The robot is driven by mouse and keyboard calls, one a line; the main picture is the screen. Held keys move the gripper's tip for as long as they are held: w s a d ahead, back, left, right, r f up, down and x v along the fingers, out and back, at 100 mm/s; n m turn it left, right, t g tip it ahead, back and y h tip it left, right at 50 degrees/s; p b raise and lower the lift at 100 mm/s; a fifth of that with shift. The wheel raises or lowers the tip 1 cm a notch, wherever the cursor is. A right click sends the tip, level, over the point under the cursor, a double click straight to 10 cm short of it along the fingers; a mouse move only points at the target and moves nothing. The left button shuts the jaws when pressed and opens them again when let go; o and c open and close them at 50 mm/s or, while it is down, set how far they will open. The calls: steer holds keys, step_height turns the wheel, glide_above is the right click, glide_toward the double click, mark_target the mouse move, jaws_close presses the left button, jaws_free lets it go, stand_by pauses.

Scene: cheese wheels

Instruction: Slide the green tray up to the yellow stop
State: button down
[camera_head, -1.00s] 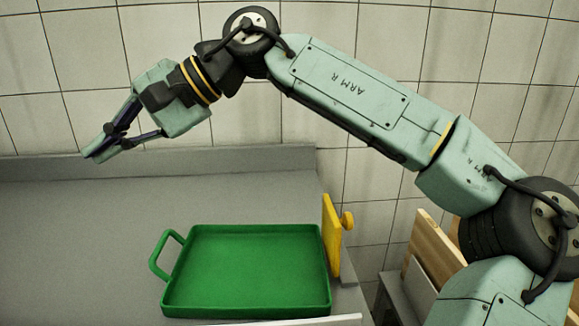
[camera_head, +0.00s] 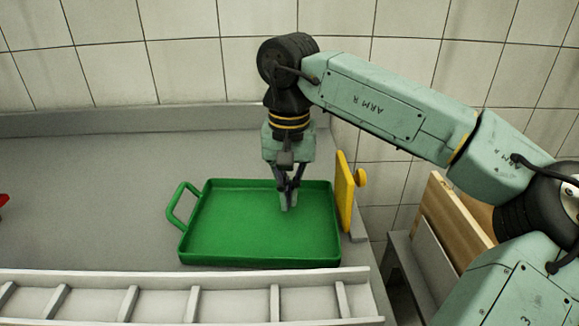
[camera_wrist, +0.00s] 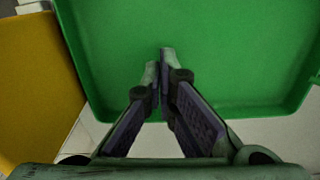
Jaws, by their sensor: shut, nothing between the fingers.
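The green tray (camera_head: 262,222) lies flat on the grey counter, its handle on the left. It also shows in the wrist view (camera_wrist: 230,50). The yellow stop (camera_head: 344,192) stands upright at the tray's right side, with a round knob on its far side. In the wrist view the yellow stop (camera_wrist: 35,90) is at the left, right beside the tray's edge; I see no clear gap, but cannot be sure they touch. My gripper (camera_head: 288,206) points down over the tray, fingers shut and empty. In the wrist view its fingertips (camera_wrist: 164,58) overlap the tray floor; contact cannot be told.
A light grey rack (camera_head: 180,297) with several dividers runs along the front of the counter. A red thing (camera_head: 2,203) is cut off at the left edge. Wooden boards (camera_head: 455,215) stand beyond the counter's right end.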

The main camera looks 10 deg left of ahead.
steer(key=shift+f, duration=0.95)
steer(key=w, duration=0.1)
steer(key=w+p, duration=0.1)
steer(key=shift+w+a+r, duration=0.15)
steer(key=shift+w, duration=0.85)
steer(key=shift+w+p, duration=0.1)
steer(key=shift+p, duration=0.25)
steer(key=shift+w+a, duration=0.1)
steer(key=shift+w, duration=0.8)
steer(key=shift+s, duration=0.15)
